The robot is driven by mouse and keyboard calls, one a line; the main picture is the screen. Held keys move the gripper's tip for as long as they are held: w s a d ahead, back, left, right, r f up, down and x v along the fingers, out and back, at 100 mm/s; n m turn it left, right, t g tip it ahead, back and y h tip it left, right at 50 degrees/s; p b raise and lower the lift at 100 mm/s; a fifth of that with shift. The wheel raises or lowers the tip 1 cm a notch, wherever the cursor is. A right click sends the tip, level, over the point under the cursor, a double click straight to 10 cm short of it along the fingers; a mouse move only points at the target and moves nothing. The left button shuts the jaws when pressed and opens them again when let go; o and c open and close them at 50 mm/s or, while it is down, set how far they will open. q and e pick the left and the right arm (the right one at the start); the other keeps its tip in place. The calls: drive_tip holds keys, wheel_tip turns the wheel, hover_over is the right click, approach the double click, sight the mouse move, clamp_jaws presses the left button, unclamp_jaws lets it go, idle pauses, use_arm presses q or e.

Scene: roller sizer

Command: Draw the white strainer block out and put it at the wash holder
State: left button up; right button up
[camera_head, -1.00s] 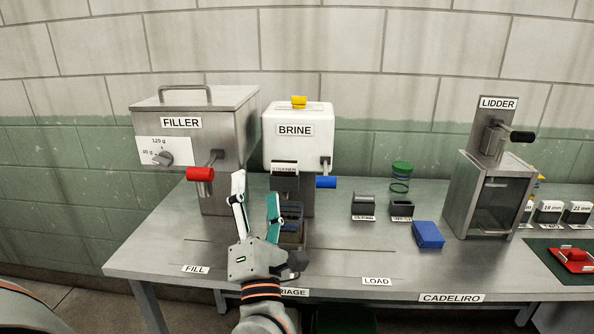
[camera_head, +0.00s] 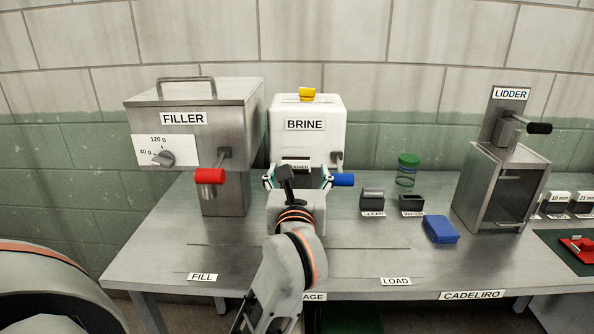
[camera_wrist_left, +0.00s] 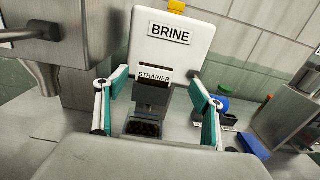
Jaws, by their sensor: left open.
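The brine machine (camera_head: 305,135) is a white box at the back of the bench. In the left wrist view, a block with a white strip reading STRAINER (camera_wrist_left: 155,76) sits in its front, above dark contents in an opening. Two small dark holders (camera_head: 372,194) (camera_head: 411,202) stand to the right; I cannot read which is the wash holder.
The filler (camera_head: 190,120) with a red handle stands close on the left. A blue handle (camera_head: 343,180) projects at the brine machine's right. A green-lidded jar (camera_head: 408,168), a blue block (camera_head: 441,229) and the lidder (camera_head: 503,180) stand further right. The bench front is mostly clear.

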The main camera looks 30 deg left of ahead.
sight(296, 162)
use_arm(q)
drive_tip(key=x, duration=0.4)
drive_tip(key=shift+a+p, duration=0.35)
drive_tip(key=shift+a, duration=0.1)
drive_tip(key=shift+w+a+f, duration=0.1)
drive_tip(key=shift+w+a, duration=0.1)
drive_tip(key=shift+w, duration=0.15)
drive_tip(key=c, duration=1.2)
